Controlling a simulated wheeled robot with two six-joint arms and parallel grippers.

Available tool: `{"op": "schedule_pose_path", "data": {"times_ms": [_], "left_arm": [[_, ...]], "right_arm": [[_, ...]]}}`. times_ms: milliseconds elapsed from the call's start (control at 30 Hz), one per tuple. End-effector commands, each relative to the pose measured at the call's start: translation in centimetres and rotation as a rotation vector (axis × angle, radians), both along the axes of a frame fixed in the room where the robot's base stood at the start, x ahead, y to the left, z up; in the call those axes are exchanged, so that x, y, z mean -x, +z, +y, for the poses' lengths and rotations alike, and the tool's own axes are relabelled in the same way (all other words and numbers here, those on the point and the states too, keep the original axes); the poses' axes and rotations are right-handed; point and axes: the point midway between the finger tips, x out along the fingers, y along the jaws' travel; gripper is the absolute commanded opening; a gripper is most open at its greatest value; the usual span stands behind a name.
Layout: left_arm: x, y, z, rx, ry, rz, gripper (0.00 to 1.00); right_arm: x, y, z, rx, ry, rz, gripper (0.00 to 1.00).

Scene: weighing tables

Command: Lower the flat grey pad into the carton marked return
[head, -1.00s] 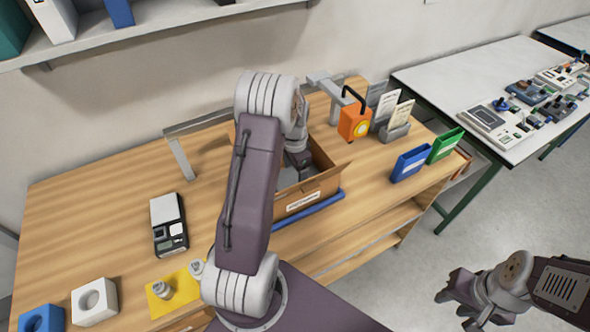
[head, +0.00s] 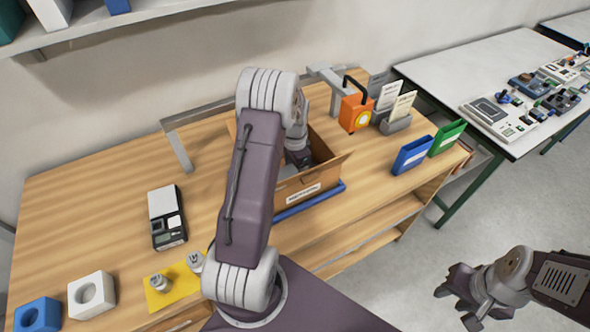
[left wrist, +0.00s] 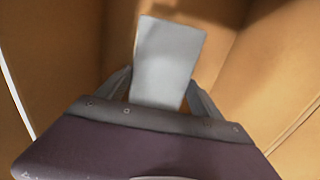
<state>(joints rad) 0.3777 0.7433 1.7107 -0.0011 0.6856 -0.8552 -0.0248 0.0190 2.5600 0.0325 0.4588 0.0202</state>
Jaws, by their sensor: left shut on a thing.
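The open brown carton (head: 322,181) stands on the wooden table, with a white label on its front wall whose print is too small to read. My left gripper (left wrist: 160,100) is shut on the flat grey pad (left wrist: 166,60). In the left wrist view the pad points away from the jaws, with brown carton walls on both sides. In the head view my left gripper (head: 299,158) is down inside the carton's opening, and the pad is hidden there. I cannot tell whether the pad touches the bottom. My right gripper (head: 455,307) is open and empty, off the table at right.
A blue tray or mat edge (head: 313,203) shows under the carton. An orange lamp-like device (head: 355,113), card holder (head: 395,122), blue bin (head: 412,156) and green bin (head: 447,138) stand right. A scale (head: 166,216) and yellow mat (head: 176,288) lie left.

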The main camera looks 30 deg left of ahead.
Motion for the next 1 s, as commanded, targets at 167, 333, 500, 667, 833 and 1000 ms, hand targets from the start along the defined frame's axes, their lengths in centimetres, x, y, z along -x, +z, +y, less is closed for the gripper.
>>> {"op": "schedule_pose_path", "data": {"times_ms": [167,333,500,667,833,1000], "left_arm": [[0.0,-0.3,0.0,0.000,0.000,0.001,0.39],[0.0,-0.6,0.0,0.000,0.000,0.001,0.39],[0.0,-0.5,0.0,0.000,0.000,0.000,1.00],[0.0,-0.4,0.0,0.000,0.000,0.000,1.00],[-0.1,2.1,0.1,-0.003,0.000,-0.006,1.00],[-0.1,5.9,0.0,-0.002,0.000,-0.005,1.00]], "right_arm": [[0.0,-0.1,0.0,0.000,0.000,0.000,0.36],[0.0,-0.1,0.0,0.000,0.000,0.000,0.36],[0.0,-0.1,0.0,0.000,0.000,0.000,0.36],[0.0,-0.1,0.0,0.000,0.000,0.000,0.36],[0.0,-0.2,0.0,0.000,0.000,0.000,0.36],[0.0,-0.3,0.0,0.000,0.000,0.000,0.36]]}}
